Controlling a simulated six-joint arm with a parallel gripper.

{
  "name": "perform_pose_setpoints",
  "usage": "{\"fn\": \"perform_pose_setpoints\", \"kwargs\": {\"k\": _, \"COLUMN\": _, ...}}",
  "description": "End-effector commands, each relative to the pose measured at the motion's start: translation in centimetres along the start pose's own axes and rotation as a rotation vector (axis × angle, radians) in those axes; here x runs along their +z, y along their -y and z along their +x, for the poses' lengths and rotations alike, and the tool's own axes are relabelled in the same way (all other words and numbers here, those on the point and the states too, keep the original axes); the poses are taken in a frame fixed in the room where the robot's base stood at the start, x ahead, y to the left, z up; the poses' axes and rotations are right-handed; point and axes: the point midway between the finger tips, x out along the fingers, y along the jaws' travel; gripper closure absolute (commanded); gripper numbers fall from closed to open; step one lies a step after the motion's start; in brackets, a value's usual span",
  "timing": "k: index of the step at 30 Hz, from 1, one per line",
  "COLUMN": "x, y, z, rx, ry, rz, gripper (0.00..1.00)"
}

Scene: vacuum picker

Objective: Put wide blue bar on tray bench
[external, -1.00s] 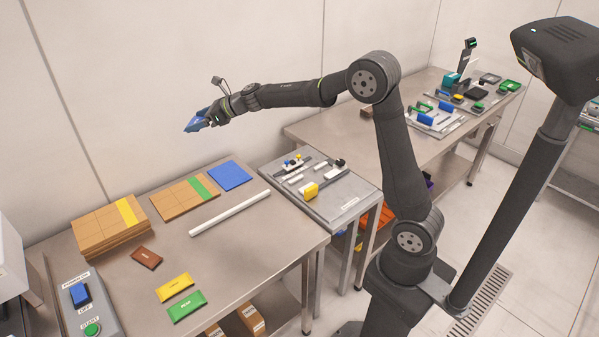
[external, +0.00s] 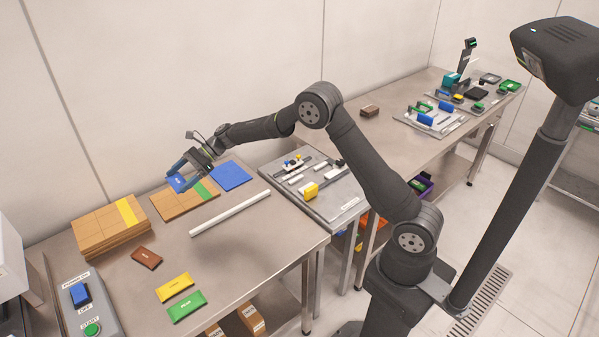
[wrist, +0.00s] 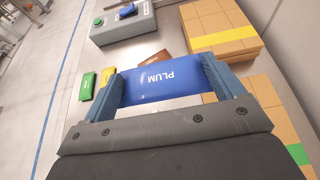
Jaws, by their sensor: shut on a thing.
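My gripper (external: 190,177) is shut on a wide blue bar labelled PLUM (wrist: 160,82); in the wrist view the bar spans between the two blue fingers. In the external view the blue bar (external: 177,182) shows partly behind the fingers, above the bench beside the cardboard stack with a green stripe. I cannot tell its exact height above the bench. The steel bench (external: 220,262) under it also holds a flat blue square (external: 231,176) to the right of my gripper.
Cardboard stacks with a yellow stripe (external: 108,227) and a green stripe (external: 180,203) stand at the back. A white rod (external: 230,213) lies across the bench. Brown (external: 147,258), yellow (external: 174,287) and green (external: 187,306) bars lie at the front. A button box (external: 84,305) stands at left.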

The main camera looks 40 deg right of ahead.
Motion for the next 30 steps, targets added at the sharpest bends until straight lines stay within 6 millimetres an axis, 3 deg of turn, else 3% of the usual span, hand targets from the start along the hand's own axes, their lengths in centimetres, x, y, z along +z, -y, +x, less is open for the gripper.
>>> {"fn": "perform_pose_setpoints", "kwargs": {"k": 1, "x": -2.1, "y": 0.0, "z": 0.9, "rx": 0.001, "ry": -0.001, "rz": 0.008, "gripper": 0.40}}
{"fn": "perform_pose_setpoints", "kwargs": {"k": 3, "x": -4.1, "y": 0.0, "z": 1.7, "rx": 0.000, "ry": -0.001, "rz": 0.005, "gripper": 0.40}}
{"fn": "perform_pose_setpoints", "kwargs": {"k": 9, "x": -6.9, "y": 0.0, "z": 3.0, "rx": 0.000, "ry": 0.000, "rz": 0.000, "gripper": 0.40}}
{"fn": "perform_pose_setpoints", "kwargs": {"k": 14, "x": -7.6, "y": -0.4, "z": 5.7, "rx": 0.001, "ry": 0.000, "rz": -0.001, "gripper": 0.40}}
{"fn": "perform_pose_setpoints", "kwargs": {"k": 24, "x": -8.8, "y": -1.4, "z": 14.2, "rx": 0.000, "ry": 0.000, "rz": -0.001, "gripper": 0.40}}
{"fn": "perform_pose_setpoints", "kwargs": {"k": 30, "x": -9.1, "y": -1.5, "z": 16.2, "rx": -0.002, "ry": 0.001, "rz": -0.001, "gripper": 0.40}}
